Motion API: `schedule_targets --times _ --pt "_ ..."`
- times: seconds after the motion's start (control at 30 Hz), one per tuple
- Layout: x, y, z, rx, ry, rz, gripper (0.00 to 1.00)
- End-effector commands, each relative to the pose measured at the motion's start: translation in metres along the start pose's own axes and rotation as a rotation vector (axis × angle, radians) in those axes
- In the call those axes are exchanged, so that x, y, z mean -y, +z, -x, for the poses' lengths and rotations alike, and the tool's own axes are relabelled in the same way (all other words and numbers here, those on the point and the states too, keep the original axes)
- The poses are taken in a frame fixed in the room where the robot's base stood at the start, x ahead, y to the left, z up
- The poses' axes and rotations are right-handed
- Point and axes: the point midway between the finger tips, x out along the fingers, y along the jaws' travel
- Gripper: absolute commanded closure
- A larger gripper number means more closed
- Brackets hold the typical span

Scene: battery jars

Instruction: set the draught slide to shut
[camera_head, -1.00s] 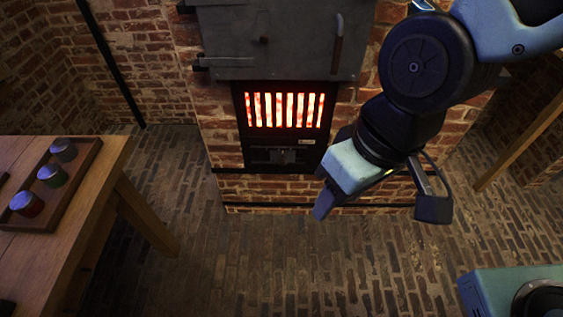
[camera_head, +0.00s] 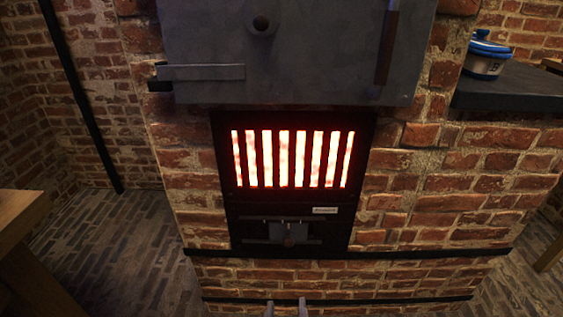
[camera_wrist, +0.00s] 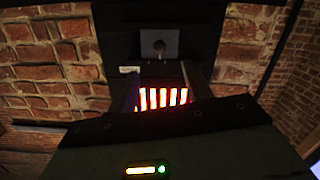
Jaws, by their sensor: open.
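The draught slide (camera_head: 289,232) is a small grey plate with a round knob, set in a dark track below the glowing grate on the stove front. It sits near the middle of its track; a small label (camera_head: 325,210) is above it at the right, its writing too small to read. In the wrist view the slide (camera_wrist: 159,43) appears at the top, with the grate below it. My gripper (camera_head: 286,309) shows only as two fingertips at the bottom edge of the head view, apart and empty, below the slide. The fingers also show in the wrist view (camera_wrist: 158,88).
The glowing grate (camera_head: 291,158) is just above the slide. A grey stove door (camera_head: 300,60) with a handle is higher up. A wooden table (camera_head: 30,265) stands at the left.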

Motion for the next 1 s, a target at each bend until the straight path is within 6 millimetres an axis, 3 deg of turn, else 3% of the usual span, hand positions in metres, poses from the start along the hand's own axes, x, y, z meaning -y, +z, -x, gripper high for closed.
schedule_targets --times 0.03,0.17,0.33,1.0 --pt "0.001 0.009 0.002 -0.055 0.003 0.014 0.50" --pt "-0.003 0.008 0.004 -0.130 0.017 0.025 0.50" --pt "-0.004 0.004 -0.011 -0.138 0.020 0.026 0.50" --pt "-0.007 -0.013 -0.142 -0.135 0.020 0.026 0.50"
